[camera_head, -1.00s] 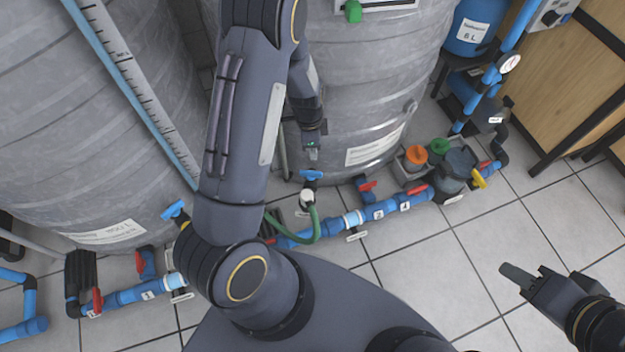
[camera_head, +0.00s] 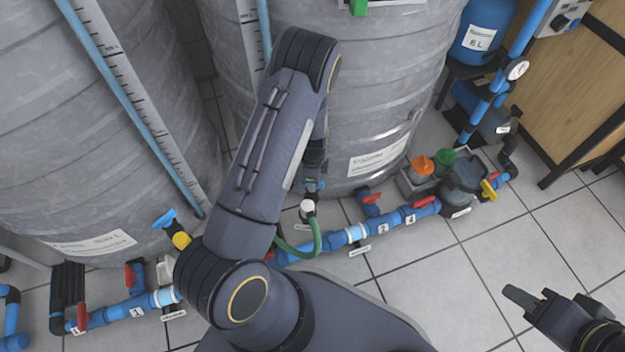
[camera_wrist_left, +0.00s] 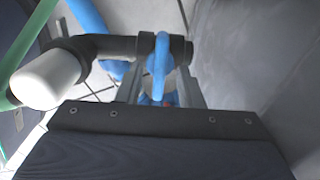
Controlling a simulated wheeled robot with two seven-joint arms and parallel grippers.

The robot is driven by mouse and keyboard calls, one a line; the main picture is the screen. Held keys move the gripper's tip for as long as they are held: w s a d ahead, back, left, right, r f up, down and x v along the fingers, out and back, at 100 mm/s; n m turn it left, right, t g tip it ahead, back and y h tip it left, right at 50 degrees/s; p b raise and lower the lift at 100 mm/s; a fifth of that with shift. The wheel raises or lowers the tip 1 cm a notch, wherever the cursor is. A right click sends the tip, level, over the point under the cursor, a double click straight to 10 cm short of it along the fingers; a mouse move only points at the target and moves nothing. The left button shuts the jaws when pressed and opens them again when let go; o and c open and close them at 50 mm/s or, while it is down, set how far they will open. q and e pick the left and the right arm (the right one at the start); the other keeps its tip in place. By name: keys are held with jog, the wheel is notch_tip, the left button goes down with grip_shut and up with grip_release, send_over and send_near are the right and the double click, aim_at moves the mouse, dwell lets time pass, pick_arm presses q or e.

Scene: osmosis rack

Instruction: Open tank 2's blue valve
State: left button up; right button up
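Tank 2 (camera_head: 385,100) is the grey tank right of centre. Its blue valve handle (camera_head: 314,185) is low at its front, above a white-capped fitting (camera_head: 307,208), and is partly covered by my left gripper (camera_head: 314,178). In the left wrist view the blue handle (camera_wrist_left: 158,66) stands edge-on between the two fingers of my left gripper (camera_wrist_left: 166,88). The fingers look apart, with a gap on the right side of the handle. My right gripper (camera_head: 522,299) is above the floor at the lower right, away from the valve; its finger gap is not clear.
Another blue valve handle (camera_head: 165,220) is at the left tank (camera_head: 95,150). A green hose (camera_head: 315,243) loops beside the fitting. Blue floor pipes (camera_head: 385,225) with red handles run along the front. The tiled floor (camera_head: 430,265) at lower right is clear.

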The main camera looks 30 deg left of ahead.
pick_arm(q)
jog(key=shift+c, duration=0.2)
grip_shut()
jog(key=shift+n, duration=0.3)
jog(key=n+p, duration=0.1)
jog(key=n, duration=0.2)
jog(key=shift+n, duration=0.3)
jog(key=n, duration=0.4)
jog(key=shift+p, duration=0.3)
jog(key=n, duration=0.5)
jog(key=shift+p, duration=0.3)
jog(key=n, duration=0.4)
jog(key=shift+a+n+p, duration=0.1)
jog(key=shift+n+p, duration=0.2)
